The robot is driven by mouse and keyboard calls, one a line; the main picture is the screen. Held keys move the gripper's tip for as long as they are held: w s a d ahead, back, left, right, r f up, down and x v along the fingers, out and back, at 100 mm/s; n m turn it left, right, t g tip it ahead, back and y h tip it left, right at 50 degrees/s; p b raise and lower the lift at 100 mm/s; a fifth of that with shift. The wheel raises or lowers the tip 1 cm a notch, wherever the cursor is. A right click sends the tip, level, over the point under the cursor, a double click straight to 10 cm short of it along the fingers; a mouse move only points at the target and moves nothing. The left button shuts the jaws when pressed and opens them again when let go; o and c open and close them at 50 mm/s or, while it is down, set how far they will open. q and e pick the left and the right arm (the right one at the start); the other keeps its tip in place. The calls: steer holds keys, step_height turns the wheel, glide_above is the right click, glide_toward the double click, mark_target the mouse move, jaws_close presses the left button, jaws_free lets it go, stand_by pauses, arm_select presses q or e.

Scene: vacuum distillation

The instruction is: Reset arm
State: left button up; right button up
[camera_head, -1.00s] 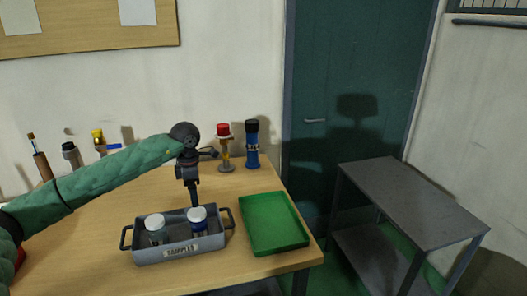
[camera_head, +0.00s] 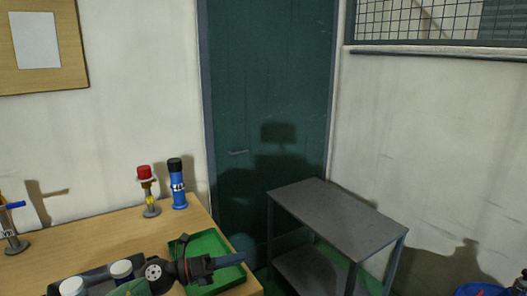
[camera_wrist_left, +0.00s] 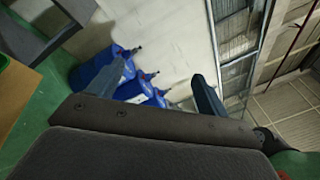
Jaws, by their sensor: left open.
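My left gripper (camera_head: 228,262) is at the bottom of the head view, in front of the green tray (camera_head: 205,244) and pointing right. In the left wrist view its two fingers stand apart with nothing between them, so the gripper (camera_wrist_left: 160,88) is open and empty. My arm partly covers the grey sample carrier (camera_head: 55,288). My right gripper is not in view.
A grey metal cart (camera_head: 335,208) stands right of the table, by the dark green door (camera_head: 265,90). Blue containers (camera_wrist_left: 100,72) show in the left wrist view.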

arm_select(q)
steer(key=s+a+f+n+t+y, duration=0.45)
steer(key=a+f+n+y, duration=0.35)
steer(key=n, duration=0.9)
steer(key=s+a+f+n+t+y, duration=0.5)
steer(key=f+n+y, duration=0.5)
steer(key=n, duration=0.7)
steer(key=s+f+n+g, duration=0.3)
steer(key=s+f+g, duration=0.25)
steer(key=s, duration=0.55)
steer(key=s+f+n+g, duration=0.2)
steer(key=s+f+g, duration=0.35)
steer(key=s, duration=0.55)
steer(key=s+d+f+g, duration=0.1)
steer(key=d+f, duration=0.1)
steer(key=f, duration=0.7)
steer(key=s+d+f+g+h, duration=0.1)
steer(key=d+f, duration=0.2)
steer(key=f, duration=0.6)
steer(key=shift+f, duration=0.3)
steer(key=shift+w+g, duration=0.1)
steer(key=shift+g, duration=0.15)
